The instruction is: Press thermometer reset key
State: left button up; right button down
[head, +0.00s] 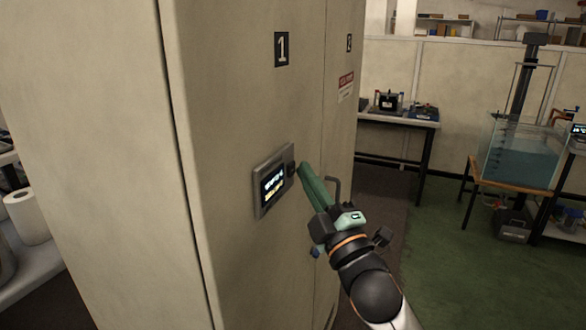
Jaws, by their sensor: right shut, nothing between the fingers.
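The thermometer panel (273,182) is a grey box with a lit dark screen, mounted on the face of a tall beige cabinet. A dark round spot, perhaps the reset key, shows at its right end beside my gripper. My right gripper (302,168) is shut and empty. Its green fingertips are at the right end of the panel; I cannot tell whether they touch it. My left gripper is not in view.
The beige cabinet (240,100) fills the left and middle, with number signs 1 and 2. A paper roll (27,217) stands on a shelf at left. A table (400,119) with devices and a water tank (522,150) stand behind. Green floor is free at right.

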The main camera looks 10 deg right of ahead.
jog(key=shift+w+a, duration=0.2)
jog(key=shift+a, duration=0.05)
dwell(0.7)
jog(key=shift+s+d, duration=0.1)
jog(key=shift+d, duration=0.05)
jog(key=shift+s+d+p, duration=0.3)
jog(key=shift+s+d, duration=0.05)
jog(key=shift+d, duration=0.15)
dwell(0.3)
jog(key=s+d, duration=0.1)
jog(key=d, duration=0.1)
jog(key=s+d+p, duration=0.1)
jog(key=d, duration=0.1)
jog(key=shift+s, duration=0.4)
dwell(0.4)
